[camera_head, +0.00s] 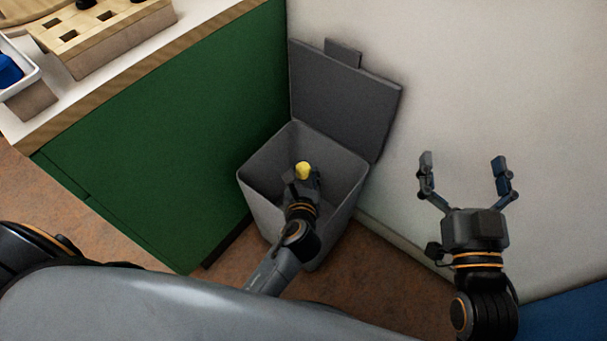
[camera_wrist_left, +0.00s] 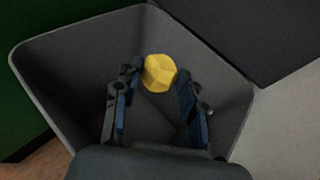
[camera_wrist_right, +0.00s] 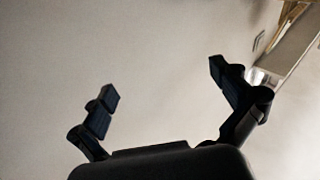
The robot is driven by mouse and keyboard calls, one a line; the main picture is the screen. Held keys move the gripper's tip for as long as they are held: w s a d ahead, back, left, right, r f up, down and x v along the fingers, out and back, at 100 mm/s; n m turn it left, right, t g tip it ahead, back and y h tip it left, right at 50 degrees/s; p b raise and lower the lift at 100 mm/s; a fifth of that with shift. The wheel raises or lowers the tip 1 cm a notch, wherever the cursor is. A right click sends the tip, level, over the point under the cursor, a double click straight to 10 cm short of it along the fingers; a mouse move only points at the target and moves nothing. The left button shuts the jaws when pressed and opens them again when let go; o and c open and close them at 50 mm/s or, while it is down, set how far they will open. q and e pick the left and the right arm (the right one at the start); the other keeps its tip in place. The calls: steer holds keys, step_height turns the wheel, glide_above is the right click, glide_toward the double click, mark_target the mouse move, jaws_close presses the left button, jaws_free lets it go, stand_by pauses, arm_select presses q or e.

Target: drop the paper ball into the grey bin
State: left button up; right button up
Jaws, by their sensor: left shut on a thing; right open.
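The yellow paper ball (camera_head: 303,170) is between the fingertips of my left gripper (camera_head: 303,176), which is shut on it. In the left wrist view the ball (camera_wrist_left: 158,72) shows between the two fingers (camera_wrist_left: 157,84), with the bin's inside behind it. The grey bin (camera_head: 262,199) stands on the floor with its lid (camera_head: 342,98) raised against the wall. The gripper and ball are over the bin's opening; how deep they are is hard to tell. My right gripper (camera_head: 462,168) is open and empty, right of the bin. It also shows open in the right wrist view (camera_wrist_right: 163,80).
A green cabinet (camera_head: 190,140) stands left of the bin. On its top are a wooden block with square holes (camera_head: 98,38) and a white tray with a blue thing (camera_head: 10,70). A pale wall (camera_head: 480,80) is behind the bin and right arm.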

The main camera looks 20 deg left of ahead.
arm_select(q)
steer(key=shift+f+b, duration=0.35)
steer(key=shift+f, duration=0.2)
arm_select(e)
steer(key=shift+s+a+r+t+y, duration=0.1)
steer(key=shift+s+r+t+y, duration=0.2)
steer(key=shift+r+t, duration=0.45)
steer(key=shift+s+r+t+y, duration=0.15)
steer(key=shift+s+r+t, duration=0.2)
steer(key=shift+r, duration=0.7)
steer(key=shift+s+a+r+t+y, duration=0.1)
steer(key=shift+s+r+t+y, duration=0.15)
steer(key=shift+r+t, duration=0.5)
steer(key=shift+r, duration=0.15)
arm_select(q)
steer(key=o, duration=0.7)
steer(key=shift+o, duration=0.2)
steer(key=v, duration=1.2)
steer(key=shift+a, duration=0.1)
